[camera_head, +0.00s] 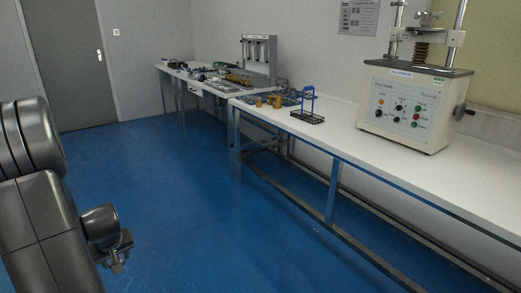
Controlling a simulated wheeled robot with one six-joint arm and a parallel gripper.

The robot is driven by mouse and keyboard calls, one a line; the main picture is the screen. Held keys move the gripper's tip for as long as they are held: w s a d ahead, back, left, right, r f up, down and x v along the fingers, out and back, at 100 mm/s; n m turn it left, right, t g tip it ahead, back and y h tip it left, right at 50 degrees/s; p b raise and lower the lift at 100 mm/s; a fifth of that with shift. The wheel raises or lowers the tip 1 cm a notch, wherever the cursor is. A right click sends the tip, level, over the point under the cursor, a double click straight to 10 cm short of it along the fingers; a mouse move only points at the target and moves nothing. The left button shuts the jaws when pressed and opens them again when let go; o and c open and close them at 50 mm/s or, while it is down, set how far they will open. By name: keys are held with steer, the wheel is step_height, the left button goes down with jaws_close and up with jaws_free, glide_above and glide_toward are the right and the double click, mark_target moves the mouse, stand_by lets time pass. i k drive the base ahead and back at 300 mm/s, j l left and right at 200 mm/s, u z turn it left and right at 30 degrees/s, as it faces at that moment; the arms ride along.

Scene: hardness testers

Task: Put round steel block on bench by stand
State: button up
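My gripper (118,258) hangs low at the left, over the blue floor and well away from the bench. It is small and dark here, and I cannot tell whether its fingers are open or shut, or whether they hold anything. The long white bench (345,136) runs along the right wall. A small blue stand (309,97) with a dark, tray-like base stands on it, left of a large machine. I cannot make out a round steel block in this view.
A big cream testing machine (408,105) stands on the bench at right. Brass-coloured pieces (275,101) and small parts lie left of the stand. A farther table (206,84) holds more equipment. Blue floor (190,200) is clear between my arm and the bench legs.

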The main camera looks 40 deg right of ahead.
mark_target(487, 197)
steer(key=k+l+z, duration=0.1)
steer(key=l+z, duration=0.4)
steer(key=k+l+z, duration=0.1)
steer(key=l+z, duration=0.7)
steer(key=z, duration=0.15)
